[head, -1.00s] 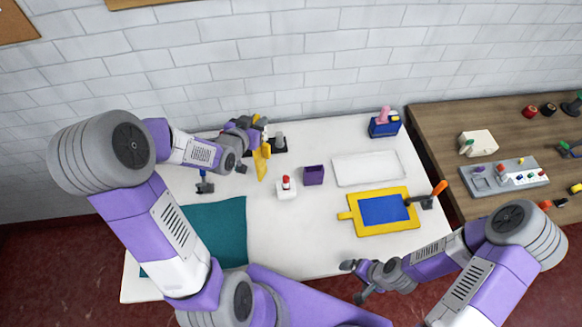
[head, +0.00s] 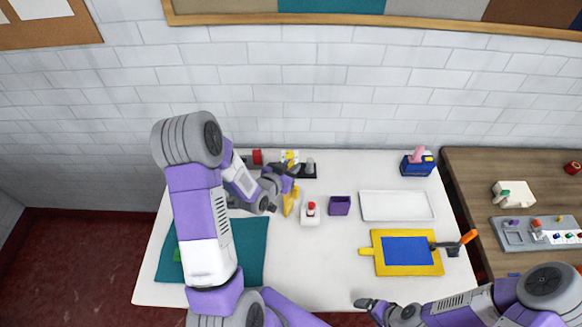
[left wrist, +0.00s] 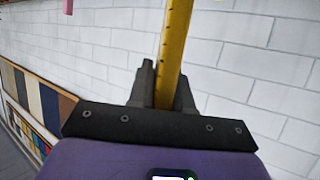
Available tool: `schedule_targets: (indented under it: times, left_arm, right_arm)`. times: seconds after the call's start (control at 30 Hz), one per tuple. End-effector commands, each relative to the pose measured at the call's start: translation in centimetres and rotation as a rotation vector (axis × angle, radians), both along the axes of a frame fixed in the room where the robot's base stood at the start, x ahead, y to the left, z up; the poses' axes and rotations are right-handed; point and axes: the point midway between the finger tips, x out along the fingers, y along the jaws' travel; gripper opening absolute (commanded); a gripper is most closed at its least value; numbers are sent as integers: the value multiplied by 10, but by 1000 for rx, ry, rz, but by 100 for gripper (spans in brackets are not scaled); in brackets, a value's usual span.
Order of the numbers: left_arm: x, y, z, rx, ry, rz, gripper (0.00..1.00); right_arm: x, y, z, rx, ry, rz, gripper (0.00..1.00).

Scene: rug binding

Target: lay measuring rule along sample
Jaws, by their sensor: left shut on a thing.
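The yellow measuring rule (head: 290,202) is in my left gripper (head: 288,171), over the back left of the white table. In the left wrist view the rule (left wrist: 176,40) stands between the two dark fingers (left wrist: 163,92), which are shut on it, and it runs out of the top of the picture. A teal cloth (head: 253,250), perhaps the sample, lies flat at the table's front left, partly hidden by my left arm. The rule is behind and right of the cloth, apart from it. My right gripper (head: 372,304) is at the table's front edge; its jaw opening is unclear.
A white block with a red knob (head: 310,214), a purple box (head: 340,205), a white tray (head: 396,206) and a yellow-framed blue panel (head: 376,258) stand right of the rule. A blue holder (head: 417,164) is at the back right. The front middle of the table is clear.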

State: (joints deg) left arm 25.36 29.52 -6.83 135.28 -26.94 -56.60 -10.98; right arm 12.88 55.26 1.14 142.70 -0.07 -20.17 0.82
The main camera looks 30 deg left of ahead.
Motion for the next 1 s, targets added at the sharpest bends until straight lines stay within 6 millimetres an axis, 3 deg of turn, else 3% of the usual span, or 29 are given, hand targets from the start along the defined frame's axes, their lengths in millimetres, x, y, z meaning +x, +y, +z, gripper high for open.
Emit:
schedule_targets:
  times: [0.27,0.3,0.47,0.77,1.0]
  left_arm:
    - [0,0,-3,0,-2,0,0]
    - [0,0,-4,0,0,0,20]
    - [0,0,-3,-1,0,-1,44]
    - [0,0,-2,-1,0,0,44]
    - [-5,-7,11,0,-2,-13,44]
  right_arm:
    - [0,0,-5,0,0,0,94]
    - [0,0,-6,0,0,0,94]
    - [0,0,-4,0,0,0,94]
    - [0,0,-3,0,0,0,94]
    - [0,0,2,0,0,0,94]
